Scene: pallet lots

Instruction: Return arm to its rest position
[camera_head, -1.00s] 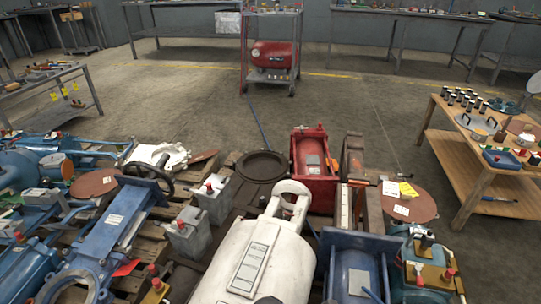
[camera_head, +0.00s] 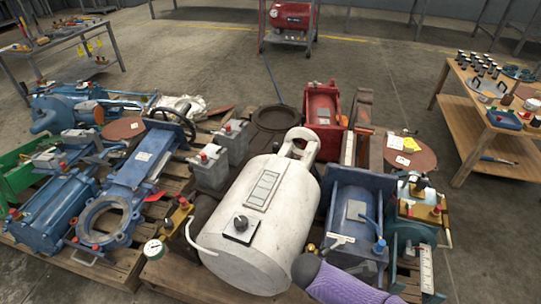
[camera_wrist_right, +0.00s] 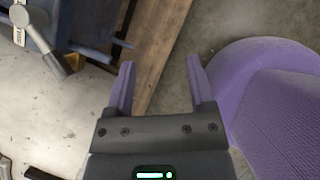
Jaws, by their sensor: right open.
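My right gripper (camera_wrist_right: 160,66) shows in the right wrist view. Its two purple fingers are apart and nothing is between them. Below and beyond the fingers are bare concrete floor and a wooden board (camera_wrist_right: 165,45); a blue metal part (camera_wrist_right: 62,28) is at the upper left, apart from the fingers. A purple rounded part of my own body fills the right side of that view. In the head view a purple link of mine comes in at the bottom, beside the white tank's lower right. The right gripper itself and my left gripper are not visible there.
A white tank (camera_head: 262,190), a blue housing (camera_head: 358,205) and a red housing (camera_head: 322,105) crowd the pallets ahead. Blue valve bodies (camera_head: 140,165) lie at left. A wooden table (camera_head: 455,100) with small items stands at right. Open floor lies behind.

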